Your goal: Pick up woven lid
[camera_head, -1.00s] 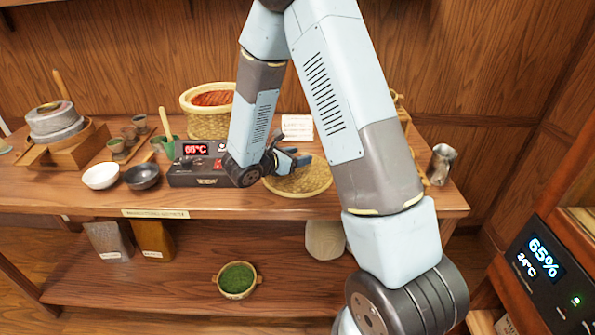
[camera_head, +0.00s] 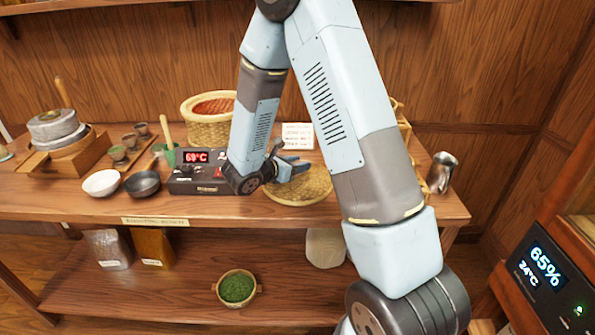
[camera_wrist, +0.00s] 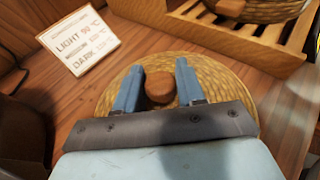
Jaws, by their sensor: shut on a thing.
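The woven lid (camera_head: 305,193) is a round tan disc lying on the table, partly hidden behind my arm in the head view. In the wrist view the lid (camera_wrist: 228,92) fills the middle, with its brown wooden knob (camera_wrist: 159,87) between my two blue fingers. My gripper (camera_head: 297,166) is low over the lid and shut on its knob; it also shows in the wrist view (camera_wrist: 158,68). I cannot see any gap under the lid.
A woven basket (camera_head: 208,130) with reddish contents stands behind left. A heater box (camera_head: 196,182) with a red display is close on the left. A label card (camera_head: 298,136) stands behind the lid. A metal cup (camera_head: 441,173) is at the right end.

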